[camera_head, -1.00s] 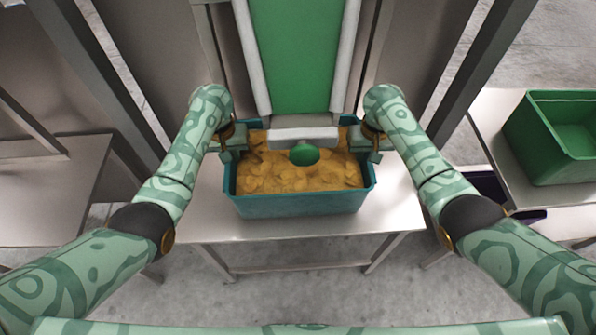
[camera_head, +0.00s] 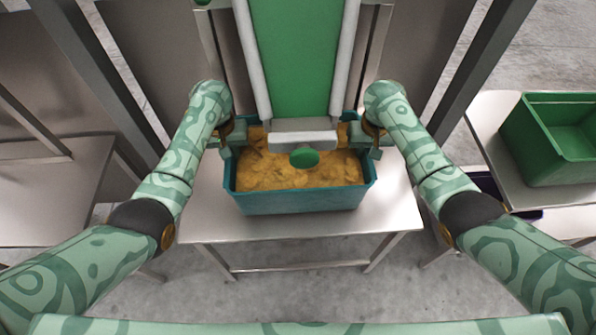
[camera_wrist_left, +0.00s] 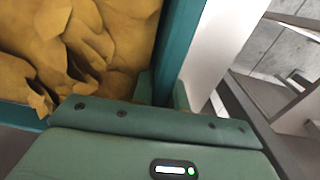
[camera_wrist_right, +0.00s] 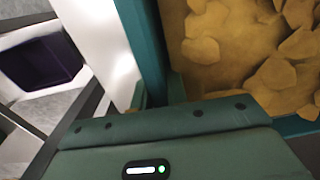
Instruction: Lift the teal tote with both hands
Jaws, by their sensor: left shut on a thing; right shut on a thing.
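The teal tote (camera_head: 300,203), filled with yellow-brown chip-like pieces, is at the middle of the head view over a steel table. My left gripper (camera_head: 232,146) is shut on its left wall, and my right gripper (camera_head: 368,146) is shut on its right wall. In the left wrist view the tote wall (camera_wrist_left: 180,45) runs into the jaws of my left gripper (camera_wrist_left: 160,100). In the right wrist view the wall (camera_wrist_right: 142,45) runs into the jaws of my right gripper (camera_wrist_right: 155,100). I cannot tell whether the tote's bottom touches the table.
The steel table (camera_head: 215,228) has bare room in front of the tote. A green conveyor belt (camera_head: 295,60) with a pale end roller hangs over the tote's back. A green tote (camera_head: 540,150) stands on the right table. A dark bin (camera_wrist_right: 40,62) is below it. Grey posts flank the conveyor.

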